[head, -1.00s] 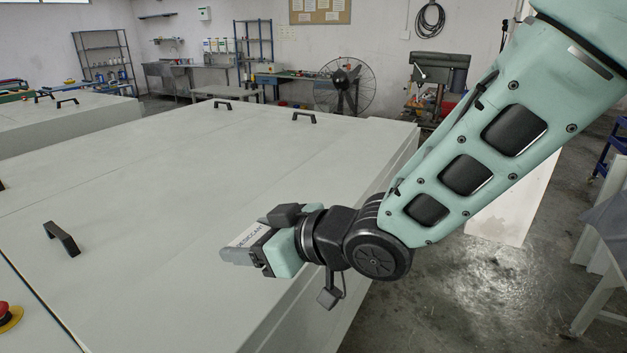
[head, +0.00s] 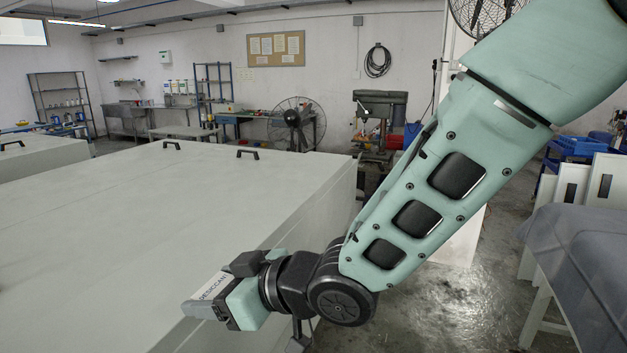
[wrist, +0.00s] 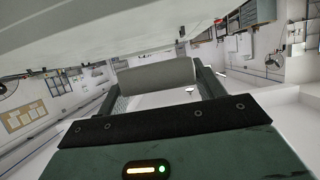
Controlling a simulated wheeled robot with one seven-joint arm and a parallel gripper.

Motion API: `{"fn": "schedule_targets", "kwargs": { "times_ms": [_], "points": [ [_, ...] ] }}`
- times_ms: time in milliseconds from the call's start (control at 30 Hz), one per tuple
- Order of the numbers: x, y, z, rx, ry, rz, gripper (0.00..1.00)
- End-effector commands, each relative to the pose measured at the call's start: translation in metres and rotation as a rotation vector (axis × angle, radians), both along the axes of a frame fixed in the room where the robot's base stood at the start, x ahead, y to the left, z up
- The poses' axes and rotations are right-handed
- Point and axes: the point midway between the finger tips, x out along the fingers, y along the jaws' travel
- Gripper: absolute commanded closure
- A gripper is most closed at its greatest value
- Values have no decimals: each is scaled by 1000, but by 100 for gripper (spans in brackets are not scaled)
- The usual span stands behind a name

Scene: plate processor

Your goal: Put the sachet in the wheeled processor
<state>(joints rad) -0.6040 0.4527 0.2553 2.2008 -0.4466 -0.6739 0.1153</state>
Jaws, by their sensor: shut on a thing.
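The sachet (head: 213,286) is pale with DESICCANT printed on it. It is between the fingers of my gripper (head: 218,302), which is shut on it at the lower middle of the head view. In the wrist view the sachet (wrist: 157,76) is a grey roll-like shape spanning the two fingers of my gripper (wrist: 158,82). A large pale grey processor cabinet (head: 120,235) with a flat top and black handles fills the left. My gripper is by its near right edge, and the sachet is held clear of its top. No wheels show on this cabinet.
Another pale cabinet (head: 40,158) stands far left. A cloth-draped table (head: 590,255) and white panels (head: 603,190) are at the right. Bare concrete floor (head: 465,300) lies between. A fan (head: 297,125) and drill press (head: 377,120) stand at the back.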

Motion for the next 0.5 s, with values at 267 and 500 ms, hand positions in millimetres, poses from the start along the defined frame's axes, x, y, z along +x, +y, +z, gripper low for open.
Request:
{"fn": "schedule_targets", "kwargs": {
  "times_ms": [267,500],
  "points": [
    [25,-21,-24,-1,2,-77,60],
    [55,-52,-55,-2,3,-181,60]
  ]
}}
